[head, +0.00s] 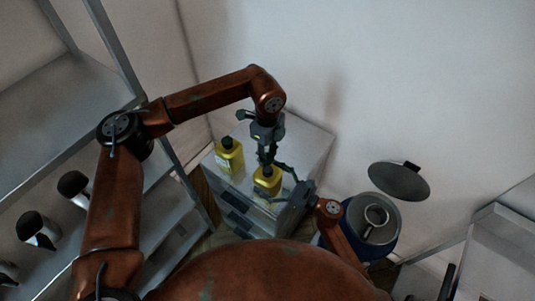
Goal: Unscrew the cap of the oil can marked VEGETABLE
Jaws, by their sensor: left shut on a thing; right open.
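Two yellow oil cans stand on top of a grey cabinet. The left can (230,160) has a black cap (227,142) and a pale label too small to read. The right can (267,183) stands nearer the cabinet's front edge, and its marking cannot be read either. My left gripper (265,163) points down over the right can and is shut at its top, on the cap, which the fingers mostly hide. My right gripper (283,180) is open at the right side of the right can. Whether its fingers touch the can is unclear.
The cabinet (305,150) has free room behind and right of the cans. A blue bin (386,248) with a raised round lid (399,181) stands to the right. Metal shelving (62,95) with several dark-topped containers (38,230) is on the left. A metal counter (505,245) is at far right.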

